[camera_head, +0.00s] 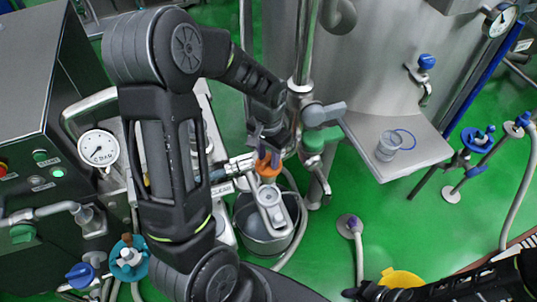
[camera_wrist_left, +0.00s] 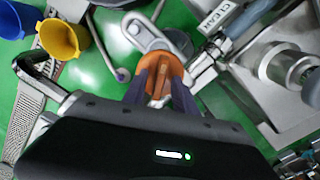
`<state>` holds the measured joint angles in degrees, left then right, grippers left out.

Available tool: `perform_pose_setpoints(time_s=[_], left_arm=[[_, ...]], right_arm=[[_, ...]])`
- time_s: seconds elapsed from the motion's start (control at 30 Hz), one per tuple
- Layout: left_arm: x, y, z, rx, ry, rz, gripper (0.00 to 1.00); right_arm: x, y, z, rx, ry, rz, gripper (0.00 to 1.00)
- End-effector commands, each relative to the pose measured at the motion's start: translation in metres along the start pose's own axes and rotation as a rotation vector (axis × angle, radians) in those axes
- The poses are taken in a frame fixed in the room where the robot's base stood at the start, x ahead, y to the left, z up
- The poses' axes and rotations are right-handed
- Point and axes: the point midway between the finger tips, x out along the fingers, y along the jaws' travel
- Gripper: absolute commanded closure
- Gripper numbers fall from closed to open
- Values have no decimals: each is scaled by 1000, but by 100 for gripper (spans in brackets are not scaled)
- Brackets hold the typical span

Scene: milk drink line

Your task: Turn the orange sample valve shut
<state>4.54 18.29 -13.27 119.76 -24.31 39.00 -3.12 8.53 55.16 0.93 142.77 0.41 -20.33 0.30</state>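The orange sample valve (camera_head: 267,165) is a small orange handle at the middle of the head view, on metal fittings above a bucket. In the left wrist view the orange handle (camera_wrist_left: 167,73) lies between dark purple fingers. My left gripper (camera_head: 266,157) reaches it from above, one finger on each side, and looks shut on it. The finger contact is partly hidden. A metal ladle-like piece (camera_head: 271,208) is just below the valve in the head view. My right gripper (camera_head: 362,293) is at the bottom edge, partly cut off; its opening does not show.
A grey bucket (camera_head: 245,236) stands below the valve. A pressure gauge (camera_head: 98,148) and pipes are on the left. A yellow container (camera_head: 402,278) is near my right arm. Green floor is open at centre right.

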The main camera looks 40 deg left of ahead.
Motion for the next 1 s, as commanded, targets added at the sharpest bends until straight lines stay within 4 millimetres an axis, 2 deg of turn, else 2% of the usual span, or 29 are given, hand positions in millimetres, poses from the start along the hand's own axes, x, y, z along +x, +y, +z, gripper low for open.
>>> perform_pose_setpoints(time_s=[0.2, 0.6, 1.0], left_arm=[[0, 0, 0, 0, 0, 0, 67], [0, 0, 0, 0, 1, 0, 100], [0, 0, 0, 0, 1, 0, 100]], right_arm=[[0, 0, 0, 0, 0, 0, 64], [0, 0, 0, 0, 0, 0, 64], [0, 0, 0, 0, 0, 0, 64]])
